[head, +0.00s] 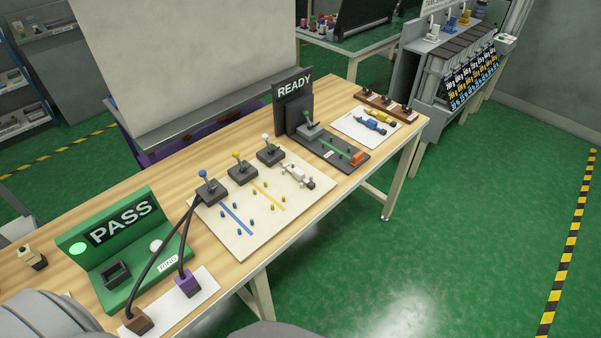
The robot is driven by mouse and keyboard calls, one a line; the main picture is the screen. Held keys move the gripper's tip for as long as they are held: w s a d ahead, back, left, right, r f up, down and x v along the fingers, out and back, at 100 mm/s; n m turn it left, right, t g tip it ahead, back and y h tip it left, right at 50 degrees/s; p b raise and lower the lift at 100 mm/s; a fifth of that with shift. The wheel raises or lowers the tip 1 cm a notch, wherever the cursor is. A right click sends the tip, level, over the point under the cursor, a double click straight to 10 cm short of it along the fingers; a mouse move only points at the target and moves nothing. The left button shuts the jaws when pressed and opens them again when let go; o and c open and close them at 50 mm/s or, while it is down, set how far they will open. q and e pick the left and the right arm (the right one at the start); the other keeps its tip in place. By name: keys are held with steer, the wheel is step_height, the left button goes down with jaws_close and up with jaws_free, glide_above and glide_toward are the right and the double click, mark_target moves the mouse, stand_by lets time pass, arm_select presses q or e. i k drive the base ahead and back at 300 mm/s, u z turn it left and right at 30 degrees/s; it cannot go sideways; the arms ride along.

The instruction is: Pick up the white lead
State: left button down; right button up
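The white lead (296,175) appears to be the small white bundled item with dark ends on the right part of the pale board (244,243). It lies near the dark block with the white-topped post (270,152). Small pegs stand around it. A blue lead (371,124) and a yellow lead (381,115) lie on a white mat (349,128) farther right. Neither of my grippers shows in the head view, and nothing touches the white lead.
A green PASS stand (120,222) is at the left of the wooden table, with black cables running from a brown block (138,322) and a purple block (188,284). A dark READY stand (293,90) stands behind the board's right side. Open green floor lies in front.

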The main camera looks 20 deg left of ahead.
mark_target(299, 174)
steer(key=z, duration=0.2)
steer(key=k, duration=0.3)
steer(key=z, duration=1)
steer(key=k, duration=1)
steer(key=z, duration=0.5)
steer(key=i, duration=2)
steer(key=u, duration=0.55)
steer(key=i, duration=1.55)
steer(key=u, duration=1)
steer(key=i, duration=0.95)
steer(key=u, duration=1.7)
steer(key=i, duration=0.8)
steer(key=u, duration=0.65)
